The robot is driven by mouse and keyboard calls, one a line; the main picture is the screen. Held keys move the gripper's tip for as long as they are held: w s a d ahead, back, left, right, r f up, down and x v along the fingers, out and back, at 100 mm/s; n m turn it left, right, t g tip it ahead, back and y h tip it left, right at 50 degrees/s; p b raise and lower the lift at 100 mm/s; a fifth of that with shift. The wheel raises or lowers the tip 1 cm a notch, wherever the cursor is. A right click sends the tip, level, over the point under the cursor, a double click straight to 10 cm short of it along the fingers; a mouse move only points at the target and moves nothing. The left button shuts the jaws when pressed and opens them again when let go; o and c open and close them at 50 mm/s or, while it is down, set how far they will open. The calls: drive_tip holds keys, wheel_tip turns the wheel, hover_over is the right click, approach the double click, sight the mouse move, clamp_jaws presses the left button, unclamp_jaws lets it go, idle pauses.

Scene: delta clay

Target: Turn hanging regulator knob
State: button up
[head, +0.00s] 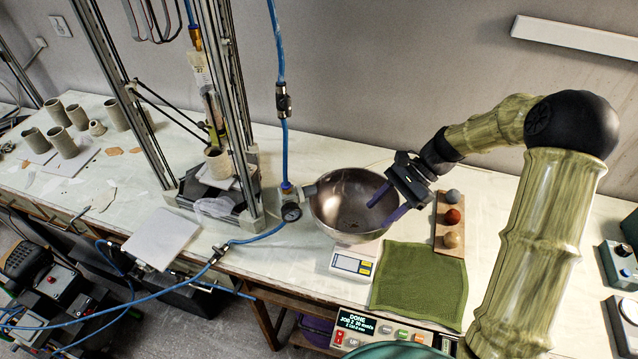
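The hanging regulator (287,200) is a small light body with a round dial gauge (291,212) on its front. It hangs on a blue hose in the middle of the head view, just left of the metal bowl. A small grey part that looks like its knob (309,191) sticks out to the right, near the bowl's rim. My gripper (379,214) is to the right of the regulator, over the bowl, with its purple fingers pointing left and down. The fingers are apart with nothing seen between them. My gripper is clear of the knob.
The metal bowl (330,213) stands on a small scale (352,264). A green cloth (420,285) and a wooden board (451,242) with three balls lie to the right. A tall printer frame (243,150) stands left of the regulator. Blue hose (255,239) runs from the regulator across the bench front.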

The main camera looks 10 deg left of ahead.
sight(309, 191)
drive_tip(key=w+r+m+g+y, duration=0.3)
drive_tip(key=w+m+y, duration=0.1)
drive_tip(key=w+y, duration=0.4)
drive_tip(key=shift+w+m+y, duration=0.3)
drive_tip(key=shift+w, duration=0.05)
drive_tip(key=shift+s, duration=0.1)
drive_tip(key=p+x, duration=0.7)
drive_tip(key=x, duration=1)
drive_tip(key=shift+s, duration=0.2)
drive_tip(key=shift+a, duration=0.1)
drive_tip(key=c, duration=1)
